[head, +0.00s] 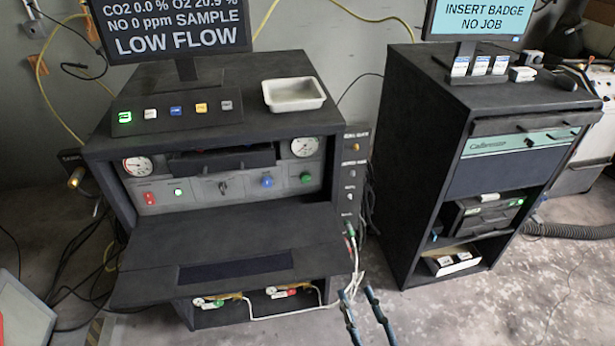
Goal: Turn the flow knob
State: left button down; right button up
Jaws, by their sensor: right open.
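The dark analyser cabinet (220,92) stands at the left with a grey control panel in its recess. I cannot read which is the flow knob. The screen (175,28) above reads LOW FLOW. My right gripper (358,291) shows at the bottom edge, fingers apart and empty, below and right of the panel and touching none of its controls. My left gripper is out of view.
A shelf flap (150,285) juts out below the panel. Cables and hoses (352,252) hang at the cabinet's right side. A second dark cabinet (425,150) stands to the right. A white tray (293,94) sits on top.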

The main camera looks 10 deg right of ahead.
aim_at(306, 177)
jog(key=i+j, duration=0.15)
jog(key=i, duration=0.8)
